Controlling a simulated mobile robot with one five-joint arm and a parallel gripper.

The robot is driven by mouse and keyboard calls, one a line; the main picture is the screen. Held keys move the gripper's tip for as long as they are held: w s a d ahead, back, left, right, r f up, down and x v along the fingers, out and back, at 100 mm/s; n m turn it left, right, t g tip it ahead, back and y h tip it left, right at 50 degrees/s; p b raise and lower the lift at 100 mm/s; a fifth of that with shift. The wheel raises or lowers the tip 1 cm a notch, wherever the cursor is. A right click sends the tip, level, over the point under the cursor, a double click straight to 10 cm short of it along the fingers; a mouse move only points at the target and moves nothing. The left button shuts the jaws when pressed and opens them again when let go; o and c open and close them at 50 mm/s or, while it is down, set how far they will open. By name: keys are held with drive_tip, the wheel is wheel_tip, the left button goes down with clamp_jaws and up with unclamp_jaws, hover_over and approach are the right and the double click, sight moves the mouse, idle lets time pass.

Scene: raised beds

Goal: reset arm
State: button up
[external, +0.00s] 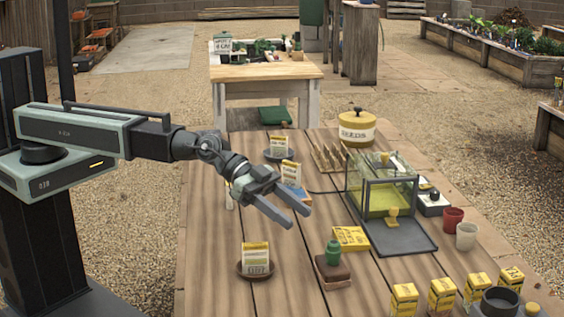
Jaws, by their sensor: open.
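My arm reaches in from the left over the wooden table. My gripper (299,218) is open, its two fingers apart and pointing down to the right. Nothing shows between the fingers. It hangs above the table, between a seed packet on a dark saucer (256,270) in front and a packet standing on a blue base (291,180) behind. The gripper partly hides the blue base and the things behind it.
A glass case (382,185) with its front flap down stands at the right of the table. A green bottle on a brown block (333,270), a yellow packet (350,239), a red cup (453,220) and several yellow boxes (404,300) stand nearby. A yellow tin (357,130) is at the back.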

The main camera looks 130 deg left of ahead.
drive_tip(key=d+r+m+h+p, duration=0.15)
drive_tip(key=d+r+p, duration=0.3)
drive_tip(key=d, duration=0.45)
drive_tip(key=s+d+f+m+g+p, duration=0.2)
drive_tip(key=s+d+f+g+p, duration=0.15)
drive_tip(key=s+d, duration=0.4)
drive_tip(key=s+a+f+n+g, duration=0.1)
drive_tip(key=s+f+g, duration=0.2)
drive_tip(key=s, duration=0.8)
drive_tip(key=s+a+f+n+g+y, duration=0.1)
drive_tip(key=s+f+n+g, duration=0.1)
drive_tip(key=s+f+g, duration=0.2)
drive_tip(key=s+g, duration=0.3)
drive_tip(key=s, duration=0.4)
drive_tip(key=shift+s+f, duration=0.15)
drive_tip(key=shift+s, duration=0.1)
drive_tip(key=shift+n+y, duration=0.25)
